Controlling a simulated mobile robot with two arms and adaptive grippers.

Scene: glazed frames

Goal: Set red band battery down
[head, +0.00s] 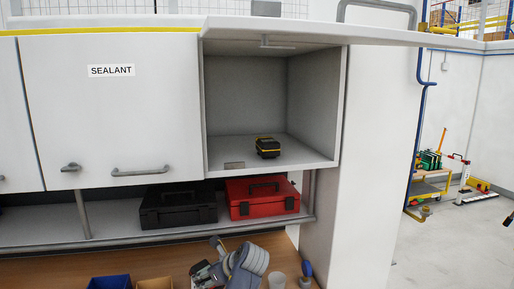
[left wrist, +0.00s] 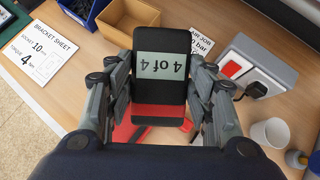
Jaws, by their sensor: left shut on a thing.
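The red band battery (left wrist: 160,95) is a black block with a red band at its near end and a pale label reading "4 of 4", upside down in the left wrist view. My left gripper (left wrist: 160,72) is shut on it, with a grey finger on each side. In the head view my left gripper (head: 238,265) is low in the picture, over the wooden bench (head: 180,262). The battery is hard to make out there. My right gripper is in neither view.
An open cupboard bay (head: 245,95) holds a black-and-yellow block (head: 267,147). A black case (head: 178,205) and red case (head: 262,198) stand on the shelf below. A switch box (left wrist: 250,72), white cup (left wrist: 270,133), blue bin (left wrist: 82,8) and bracket sheet (left wrist: 40,52) are on the bench.

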